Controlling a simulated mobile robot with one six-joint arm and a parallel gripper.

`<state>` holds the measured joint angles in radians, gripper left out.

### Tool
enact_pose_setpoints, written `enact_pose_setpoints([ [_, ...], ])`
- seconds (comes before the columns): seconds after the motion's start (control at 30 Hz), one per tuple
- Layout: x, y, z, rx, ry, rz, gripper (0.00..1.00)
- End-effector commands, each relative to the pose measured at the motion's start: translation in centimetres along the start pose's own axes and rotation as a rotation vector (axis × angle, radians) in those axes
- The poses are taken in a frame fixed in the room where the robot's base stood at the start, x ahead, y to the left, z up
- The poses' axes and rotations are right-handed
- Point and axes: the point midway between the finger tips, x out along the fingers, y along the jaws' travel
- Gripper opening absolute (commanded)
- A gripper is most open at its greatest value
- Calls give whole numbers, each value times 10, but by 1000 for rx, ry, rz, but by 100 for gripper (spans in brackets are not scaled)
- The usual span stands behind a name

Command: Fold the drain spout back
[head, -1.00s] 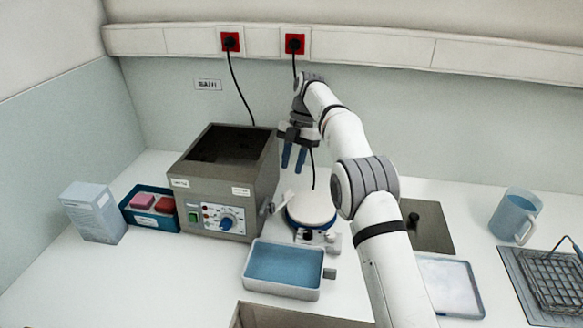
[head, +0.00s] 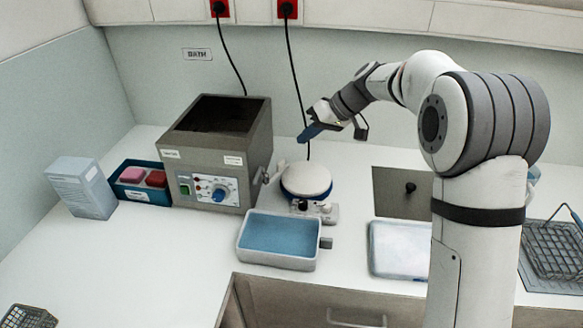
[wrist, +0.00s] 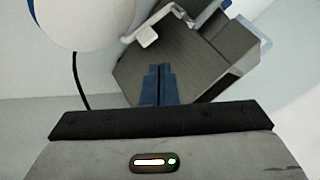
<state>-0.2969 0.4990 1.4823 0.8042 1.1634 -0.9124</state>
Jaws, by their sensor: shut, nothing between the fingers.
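The drain spout (head: 267,175) is a small pale fitting on the right side of the grey water bath (head: 221,150), near its front corner. It sticks out towards the hotplate. In the wrist view a pale bent pipe with a square end (wrist: 148,37) stands out from the bath's grey side (wrist: 175,62); it seems to be the spout. My gripper (head: 303,138) is above and to the right of the bath, behind the spout, with its blue fingers angled down-left. In the wrist view the fingers (wrist: 158,72) are together and empty, apart from the spout.
A round white-topped hotplate (head: 306,178) stands right beside the spout. A blue-filled tray (head: 278,240) is in front. A black cable (head: 296,90) hangs behind my gripper. A teal rack (head: 140,190) and a box (head: 82,187) stand left. The front-left counter is mostly clear.

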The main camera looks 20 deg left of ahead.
Motion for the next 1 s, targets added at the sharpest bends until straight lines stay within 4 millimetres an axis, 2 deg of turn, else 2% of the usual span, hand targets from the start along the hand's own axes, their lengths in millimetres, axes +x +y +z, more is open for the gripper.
enact_pose_setpoints([
  [0.03, -5, 2, 14, 163, 52, 13, 0],
  [0.1, -11, 4, 30, 396, 124, 25, 0],
  [0.2, -18, 8, 51, 679, 212, 32, 0],
  [0.3, -22, 10, 68, 882, 274, 30, 0],
  [0.4, -24, 12, 78, 996, 309, 28, 0],
  [0.53, -20, 14, 80, 1040, 321, 26, 0],
  [0.63, -8, 16, 76, 1039, 319, 26, 0],
  [1.0, 66, 28, 57, 1036, 315, 26, 0],
])
